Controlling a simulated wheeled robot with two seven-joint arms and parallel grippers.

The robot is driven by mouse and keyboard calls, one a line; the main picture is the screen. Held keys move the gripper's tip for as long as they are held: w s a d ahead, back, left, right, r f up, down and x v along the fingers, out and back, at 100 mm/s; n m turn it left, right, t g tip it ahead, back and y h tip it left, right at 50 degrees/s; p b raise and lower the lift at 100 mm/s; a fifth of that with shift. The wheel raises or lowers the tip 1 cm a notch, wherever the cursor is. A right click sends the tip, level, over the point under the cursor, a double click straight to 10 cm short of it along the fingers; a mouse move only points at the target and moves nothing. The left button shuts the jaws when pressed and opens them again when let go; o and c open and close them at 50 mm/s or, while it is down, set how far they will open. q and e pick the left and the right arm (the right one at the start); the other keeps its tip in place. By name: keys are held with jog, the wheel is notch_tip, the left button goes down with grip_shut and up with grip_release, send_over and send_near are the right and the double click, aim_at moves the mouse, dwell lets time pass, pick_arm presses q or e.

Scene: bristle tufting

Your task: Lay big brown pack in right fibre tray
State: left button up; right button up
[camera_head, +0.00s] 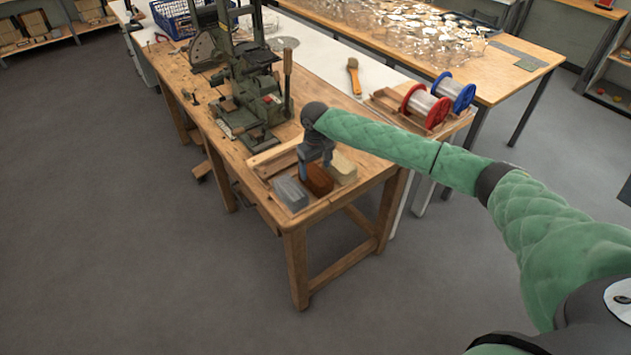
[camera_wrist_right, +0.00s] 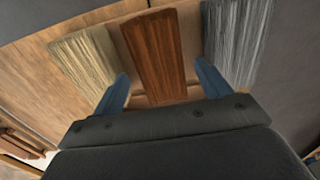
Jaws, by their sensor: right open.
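The brown pack (camera_head: 317,180) lies on the front corner of the wooden workbench, between a grey pack (camera_head: 290,193) and a cream pack (camera_head: 343,168). My right gripper (camera_head: 315,160) is above it and pointing down, open. In the right wrist view the two blue fingertips (camera_wrist_right: 163,85) stand apart at either side of the near end of the brown pack (camera_wrist_right: 155,48), with gaps to it. Low wooden tray-like pieces (camera_head: 268,157) lie just behind the packs, partly hidden by my gripper; I cannot tell which is the right fibre tray. My left gripper is not in view.
A green machine (camera_head: 248,95) with a lever stands behind on the workbench (camera_head: 296,226). A brush (camera_head: 353,76) lies on the white table. Red (camera_head: 427,106) and blue (camera_head: 455,91) spools sit in a wooden holder to the right. Floor left of the bench is clear.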

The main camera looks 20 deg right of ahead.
aim_at(316, 173)
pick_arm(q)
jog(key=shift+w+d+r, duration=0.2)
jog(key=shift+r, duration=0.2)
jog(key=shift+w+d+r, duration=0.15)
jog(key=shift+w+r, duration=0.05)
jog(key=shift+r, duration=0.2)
pick_arm(e)
jog(key=shift+f, duration=2.65)
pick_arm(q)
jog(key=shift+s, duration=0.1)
pick_arm(e)
jog(key=c, duration=1)
